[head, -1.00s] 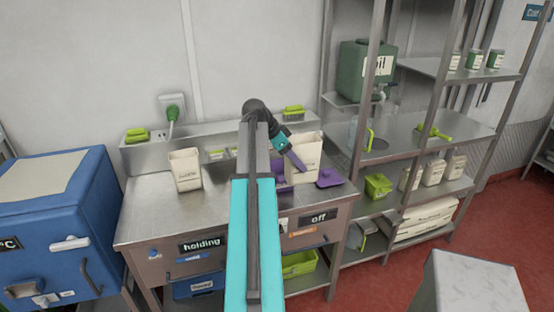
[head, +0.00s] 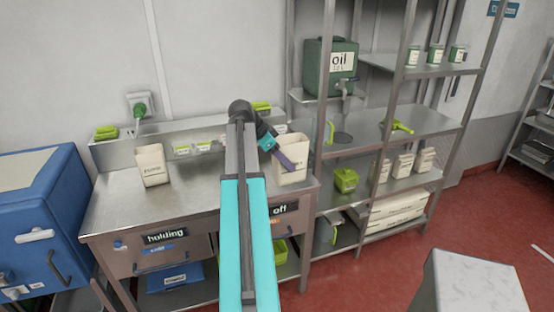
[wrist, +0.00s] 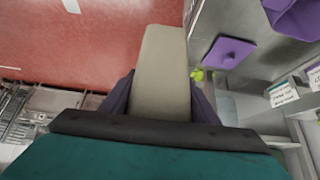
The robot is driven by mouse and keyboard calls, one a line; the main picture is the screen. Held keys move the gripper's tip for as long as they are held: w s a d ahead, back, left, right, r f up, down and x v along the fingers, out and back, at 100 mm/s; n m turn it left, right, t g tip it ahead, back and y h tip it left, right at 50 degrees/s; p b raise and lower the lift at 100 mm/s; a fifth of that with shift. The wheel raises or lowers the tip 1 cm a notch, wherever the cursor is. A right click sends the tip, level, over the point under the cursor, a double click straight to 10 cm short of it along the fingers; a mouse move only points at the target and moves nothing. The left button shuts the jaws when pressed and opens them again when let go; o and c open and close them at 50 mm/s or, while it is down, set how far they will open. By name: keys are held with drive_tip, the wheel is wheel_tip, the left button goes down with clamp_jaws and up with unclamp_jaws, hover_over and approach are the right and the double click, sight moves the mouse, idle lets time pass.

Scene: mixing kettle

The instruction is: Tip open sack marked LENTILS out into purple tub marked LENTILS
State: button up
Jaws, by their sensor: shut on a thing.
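My gripper (head: 284,160) is shut on a cream open-topped sack (head: 294,172), seen over the right end of the steel bench. The sack looks upright, and its marking is too small to read. A purple tub (wrist: 294,18) shows partly at the top right of the wrist view, apart from the sack. A flat purple lid (wrist: 229,53) lies near it. My arm and the sack hide the tub and lid in the head view.
Another cream sack (head: 152,166) stands on the left of the bench (head: 200,190). A steel shelf rack (head: 425,125) with a green oil container (head: 331,67) stands to the right. A blue cabinet (head: 40,215) is at left.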

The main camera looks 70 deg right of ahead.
drive_tip(key=w+a+f+n+t+h+b, duration=0.1)
drive_tip(key=w+a+f+n+t, duration=0.15)
drive_tip(key=w+a, duration=0.85)
drive_tip(key=w+a+f+n+t+h+b, duration=0.1)
drive_tip(key=w+a+n, duration=0.3)
drive_tip(key=w+a, duration=0.65)
drive_tip(key=w+a+f+n+t, duration=0.25)
drive_tip(key=w+a, duration=0.45)
drive_tip(key=w, duration=0.7)
drive_tip(key=w+a+f+n+t+y, duration=0.1)
drive_tip(key=w+a+n, duration=0.4)
drive_tip(key=a, duration=0.9)
drive_tip(key=w+a+f+n+t+y+b, duration=0.1)
drive_tip(key=w+a+n+t+y, duration=0.2)
drive_tip(key=a, duration=1.1)
drive_tip(key=w+a+f+n+t+y+b, duration=0.1)
drive_tip(key=w+a+n+t+y, duration=0.1)
drive_tip(key=w+a+n, duration=0.5)
drive_tip(key=shift+a+n+t+y, duration=0.4)
drive_tip(key=shift+a+n, duration=1.5)
drive_tip(key=shift+a, duration=1.7)
